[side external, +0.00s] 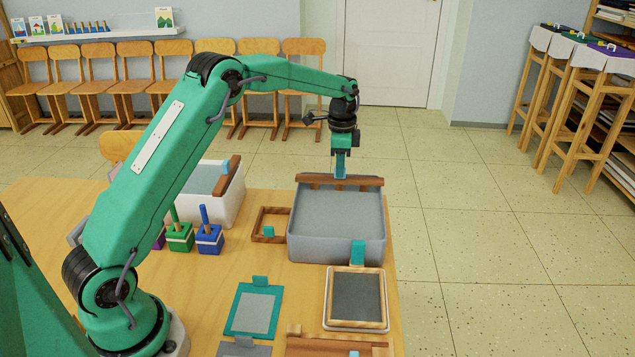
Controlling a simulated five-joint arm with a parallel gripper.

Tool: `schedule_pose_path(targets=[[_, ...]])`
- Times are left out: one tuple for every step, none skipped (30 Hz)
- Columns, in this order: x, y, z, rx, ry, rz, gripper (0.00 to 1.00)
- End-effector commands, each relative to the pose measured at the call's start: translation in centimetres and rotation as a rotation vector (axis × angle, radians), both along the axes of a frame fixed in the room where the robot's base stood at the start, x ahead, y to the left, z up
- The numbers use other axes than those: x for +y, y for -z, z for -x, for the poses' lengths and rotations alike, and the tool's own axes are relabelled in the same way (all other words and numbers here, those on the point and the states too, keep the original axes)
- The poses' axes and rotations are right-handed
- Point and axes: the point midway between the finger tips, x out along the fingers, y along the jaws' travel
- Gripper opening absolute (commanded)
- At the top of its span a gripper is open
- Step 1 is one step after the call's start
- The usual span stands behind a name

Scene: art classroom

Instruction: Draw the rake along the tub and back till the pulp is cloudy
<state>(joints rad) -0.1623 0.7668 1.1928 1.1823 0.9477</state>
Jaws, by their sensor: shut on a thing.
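The grey tub (297,222) stands near the table's right edge, filled with flat, even grey pulp (340,210). The rake (312,179), a brown wooden bar, lies across the tub's far end, level with the rim. My gripper (340,168) points straight down above the middle of that bar and is shut on the rake. The fingertips and the rake's grip are too small to tell apart clearly. How far the rake reaches into the pulp is hidden.
A white tub (230,207) with a brown bar stands left. Green (180,238) and blue (209,240) handled blocks and a small wooden frame (270,238) are close by. A teal tab (358,252) is on the tub's near wall. A wood-framed grey screen (356,297) and teal board (240,325) lie in front.

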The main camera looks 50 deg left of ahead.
Motion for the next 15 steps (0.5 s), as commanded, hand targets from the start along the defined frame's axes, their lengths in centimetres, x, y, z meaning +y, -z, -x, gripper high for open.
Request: schedule_pose_path(targets=[[-0.5, -0.2, 0.5, 0.001, 0.002, 0.001, 0.00], [-0.8, -0.2, 0.8, 0.000, 0.002, 0.000, 0.00], [-1.2, -0.2, 1.1, 0.000, 0.001, 0.000, 0.00], [-1.4, -0.2, 1.4, 0.000, 0.001, 0.000, 0.00], [-1.7, -0.2, 1.7, 0.000, 0.001, 0.000, 0.00], [-2.1, -0.2, 2.1, 0.000, 0.002, 0.000, 0.00], [-2.4, -0.2, 2.4, -0.001, 0.002, -0.001, 0.00], [-2.8, -0.2, 2.8, 0.000, 0.002, 0.000, 0.00], [-3.2, -0.2, 3.2, 0.000, 0.002, 0.000, 0.00], [-3.5, -0.2, 3.5, -0.001, 0.001, 0.000, 0.00], [-3.8, -0.2, 3.8, -0.001, 0.002, 0.000, 0.00], [-4.3, -0.2, 4.3, 0.000, 0.002, 0.000, 0.00], [-4.6, -0.2, 4.6, -0.001, 0.003, -0.001, 0.00], [-5.0, -0.2, 5.0, -0.001, 0.002, 0.000, 0.00], [-5.5, -0.2, 5.4, -0.001, 0.002, -0.001, 0.00]])
